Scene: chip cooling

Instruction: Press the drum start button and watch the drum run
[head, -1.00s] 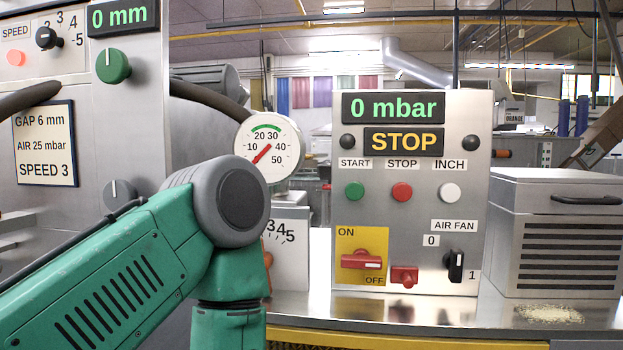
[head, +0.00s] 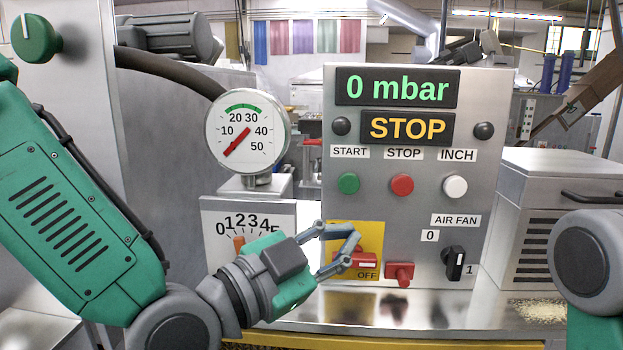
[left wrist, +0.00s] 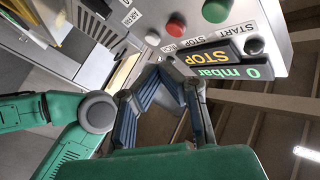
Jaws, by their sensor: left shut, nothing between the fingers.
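The green START button (head: 348,183) is at the left of a row on the grey control panel (head: 306,189), with the red STOP button (head: 402,185) and white INCH button (head: 455,186) to its right. The upper display (head: 396,88) reads 0 mbar and the lower display (head: 404,128) reads STOP. My left gripper (head: 346,254) is shut and empty, below the START button and in front of the yellow switch plate (head: 374,232). In the left wrist view, its fingers lie below the green button (left wrist: 215,10), apart from it. My right gripper is out of view.
The red main switch (head: 357,263), red lever (head: 400,273) and black air fan switch (head: 454,263) stick out low on the panel. A pressure gauge (head: 246,131) stands left of it. A metal box (head: 565,185) stands at right.

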